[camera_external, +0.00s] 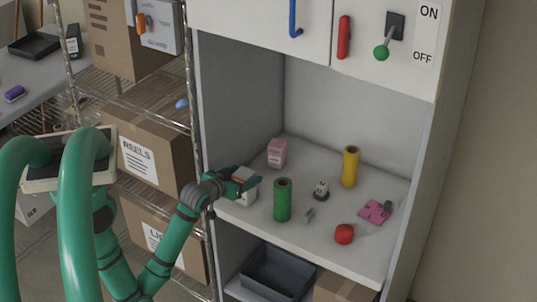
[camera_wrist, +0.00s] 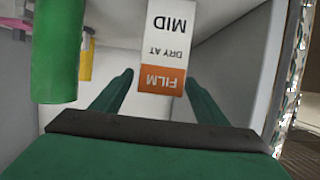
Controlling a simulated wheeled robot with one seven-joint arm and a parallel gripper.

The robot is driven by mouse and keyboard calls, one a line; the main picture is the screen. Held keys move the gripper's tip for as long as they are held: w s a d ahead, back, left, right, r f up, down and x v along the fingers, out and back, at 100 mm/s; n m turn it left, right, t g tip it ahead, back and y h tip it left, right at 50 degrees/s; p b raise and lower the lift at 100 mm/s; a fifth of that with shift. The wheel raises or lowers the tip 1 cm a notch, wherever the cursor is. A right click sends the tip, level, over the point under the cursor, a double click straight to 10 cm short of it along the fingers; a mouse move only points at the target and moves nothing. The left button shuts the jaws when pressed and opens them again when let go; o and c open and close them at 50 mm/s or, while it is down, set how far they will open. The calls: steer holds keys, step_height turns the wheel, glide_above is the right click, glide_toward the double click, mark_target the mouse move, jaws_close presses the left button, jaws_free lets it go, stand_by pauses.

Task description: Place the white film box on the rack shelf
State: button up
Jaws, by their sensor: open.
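The white film box (camera_external: 249,193) stands on the cabinet's worktop near its left front edge, with an orange end panel. In the wrist view the box (camera_wrist: 165,30) shows an upside-down label reading FILM, DRY AT, MID. My gripper (camera_external: 243,182) is at the box, its arm reaching in from the left and covering part of it. In the wrist view the fingers of my gripper (camera_wrist: 159,78) are spread, one on each side of the box's near end, with visible gaps. The wire rack shelf (camera_external: 96,82) is left of the cabinet.
A green roll (camera_external: 283,200) stands right beside the gripper. A pink carton (camera_external: 277,153), yellow roll (camera_external: 350,167), red round object (camera_external: 344,234) and pink card (camera_external: 374,211) are also on the worktop. Cardboard boxes (camera_external: 150,150) fill much of the rack. The cabinet's side wall is close.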

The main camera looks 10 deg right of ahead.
steer(key=shift+x, duration=2.25)
steer(key=c, duration=1.5)
